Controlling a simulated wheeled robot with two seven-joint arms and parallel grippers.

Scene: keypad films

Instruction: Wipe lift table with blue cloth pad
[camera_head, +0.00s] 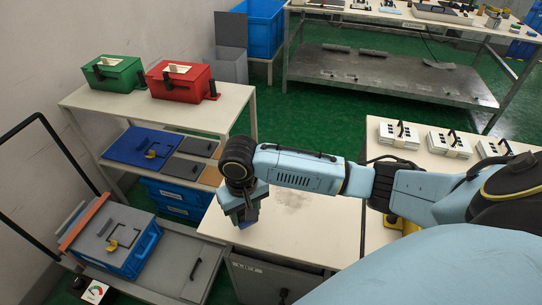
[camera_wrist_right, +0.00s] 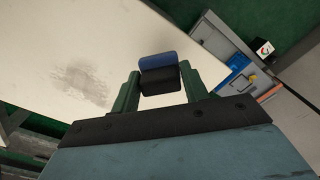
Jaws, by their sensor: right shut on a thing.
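A white-topped table (camera_head: 325,238) with a dark grey smudge (camera_head: 291,198) on it lies in front of me; table (camera_wrist_right: 60,40) and smudge (camera_wrist_right: 82,84) also show in the right wrist view. My right gripper (camera_head: 245,216) points down over the table's left edge. In the right wrist view, my right gripper (camera_wrist_right: 159,82) is shut on a pad with a blue face (camera_wrist_right: 159,61) and a black body. In the head view the pad is mostly hidden under the gripper. I cannot tell whether it touches the tabletop. My left gripper is not in view.
At left, a blue crate (camera_head: 149,246) sits on a grey cart with a black push handle. A shelf behind holds green (camera_head: 112,77) and red (camera_head: 181,86) boxes. White keypad stacks (camera_head: 399,133) stand at right. The tabletop around the smudge is clear.

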